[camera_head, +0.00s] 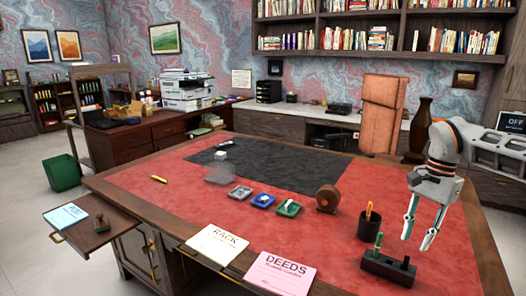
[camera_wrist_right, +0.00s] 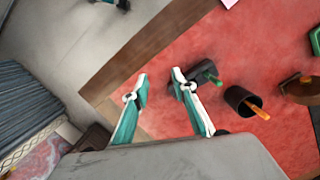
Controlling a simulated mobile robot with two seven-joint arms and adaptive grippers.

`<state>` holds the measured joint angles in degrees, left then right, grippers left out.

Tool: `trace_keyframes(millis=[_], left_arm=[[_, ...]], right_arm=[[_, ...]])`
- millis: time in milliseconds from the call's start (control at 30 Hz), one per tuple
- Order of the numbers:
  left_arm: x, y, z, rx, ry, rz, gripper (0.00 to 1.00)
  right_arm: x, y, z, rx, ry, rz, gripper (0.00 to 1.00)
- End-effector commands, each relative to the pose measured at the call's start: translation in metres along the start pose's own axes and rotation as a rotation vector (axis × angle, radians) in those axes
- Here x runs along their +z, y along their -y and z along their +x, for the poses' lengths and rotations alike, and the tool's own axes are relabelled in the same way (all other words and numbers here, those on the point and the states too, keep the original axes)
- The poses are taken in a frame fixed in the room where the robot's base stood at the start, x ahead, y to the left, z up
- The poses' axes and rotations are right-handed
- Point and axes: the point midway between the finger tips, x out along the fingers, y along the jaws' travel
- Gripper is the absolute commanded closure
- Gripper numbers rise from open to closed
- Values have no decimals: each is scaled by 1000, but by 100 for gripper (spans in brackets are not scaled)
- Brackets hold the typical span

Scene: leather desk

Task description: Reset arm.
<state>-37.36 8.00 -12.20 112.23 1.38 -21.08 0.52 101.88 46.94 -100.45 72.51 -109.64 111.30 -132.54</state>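My right gripper (camera_head: 417,240) hangs above the right part of the red desk top (camera_head: 330,240), fingers pointing down. Its two teal-and-white fingers stand apart with nothing between them. In the right wrist view the same open gripper (camera_wrist_right: 160,82) shows, with the desk's wooden edge and red leather beyond the fingertips. A black holder (camera_head: 388,267) with a green-handled tool in it stands near the front edge, just left of and below the gripper in the head view. I see no contact between them. My left gripper does not show in the head view.
A dark cup (camera_head: 369,226) with an orange pencil stands left of the gripper. A round brown wooden object (camera_head: 327,198) and green (camera_head: 288,208), blue (camera_head: 263,200) and grey (camera_head: 239,193) pads lie farther left. Paper marked DEEDS (camera_head: 280,275) lies in front. Red leather right of the holder is clear.

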Motion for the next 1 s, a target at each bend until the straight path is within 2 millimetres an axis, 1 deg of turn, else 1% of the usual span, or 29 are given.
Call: trace_keyframes(millis=[33,100,167,267,367,400,467,500,567,600,667,700,800,900,1000], left_arm=[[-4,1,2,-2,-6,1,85],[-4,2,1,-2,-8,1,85],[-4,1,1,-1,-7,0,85],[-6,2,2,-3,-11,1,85],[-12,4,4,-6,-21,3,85],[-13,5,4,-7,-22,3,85],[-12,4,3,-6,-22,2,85],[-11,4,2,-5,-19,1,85],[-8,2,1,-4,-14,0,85],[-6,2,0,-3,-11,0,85],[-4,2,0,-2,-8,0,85],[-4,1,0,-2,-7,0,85],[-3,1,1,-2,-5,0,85],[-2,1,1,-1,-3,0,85],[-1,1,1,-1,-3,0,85]], right_arm=[[9,5,11,0,19,-7,73],[28,16,31,-13,64,-11,73],[45,25,46,-26,103,-10,73],[77,40,74,-47,179,-6,73],[117,54,103,-69,279,13,73],[137,60,115,-79,328,25,73],[170,68,134,-93,414,51,73],[195,73,146,-101,481,75,73],[232,80,160,-113,585,122,73],[256,84,167,-118,656,157,73],[290,89,174,-121,765,219,73],[311,92,178,-121,838,266,73],[359,98,179,-107,1025,400,73],[396,105,174,-77,1214,557,73],[421,111,165,-29,1400,736,73]])
